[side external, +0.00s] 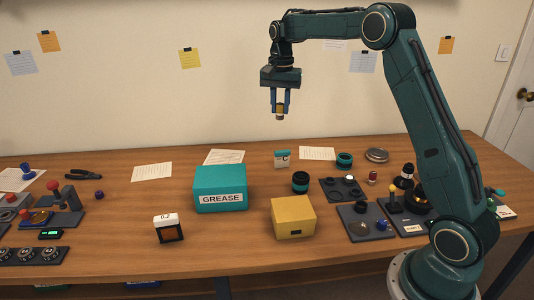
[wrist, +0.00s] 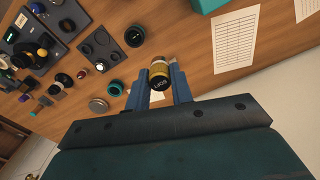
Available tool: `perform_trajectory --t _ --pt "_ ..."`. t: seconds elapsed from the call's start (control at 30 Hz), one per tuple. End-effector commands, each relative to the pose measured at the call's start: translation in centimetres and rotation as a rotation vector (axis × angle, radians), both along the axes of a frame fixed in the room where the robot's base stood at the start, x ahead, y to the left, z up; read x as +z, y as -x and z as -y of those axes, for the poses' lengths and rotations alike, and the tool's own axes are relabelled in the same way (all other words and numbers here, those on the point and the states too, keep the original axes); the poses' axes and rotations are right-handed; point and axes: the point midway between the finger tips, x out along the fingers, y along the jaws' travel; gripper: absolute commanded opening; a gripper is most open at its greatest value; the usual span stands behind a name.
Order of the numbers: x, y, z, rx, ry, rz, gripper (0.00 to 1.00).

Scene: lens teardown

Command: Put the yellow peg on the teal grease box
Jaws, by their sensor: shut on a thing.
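In the side view my gripper (side external: 280,103) points down, high above the table's back part, and the peg (side external: 280,113) sticks out below the fingertips. The teal grease box (side external: 220,190) stands on the table, below and left of the gripper, labelled GREASE. Its flat top looks bare. A teal corner (wrist: 207,4), probably this box, shows at the top edge of the wrist view.
A yellow box (side external: 293,217) stands right of the grease box, with a dark ribbed cylinder (side external: 300,182) behind it. Dark part trays (side external: 345,190) lie at the right. The air around the peg is clear.

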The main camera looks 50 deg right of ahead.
Motion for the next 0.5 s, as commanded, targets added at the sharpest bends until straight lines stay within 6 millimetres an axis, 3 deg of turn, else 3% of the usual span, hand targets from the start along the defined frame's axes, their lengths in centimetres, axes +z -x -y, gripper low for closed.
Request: perform_trajectory --t 0.1,0.3,0.5 --pt "1.2 -2.3 -4.1 0.007 0.001 0.003 0.01" --pt "3.0 -4.7 -10.3 0.006 0.0 0.002 0.01" --pt "4.2 -5.7 -14.7 0.002 -0.001 0.002 0.01"
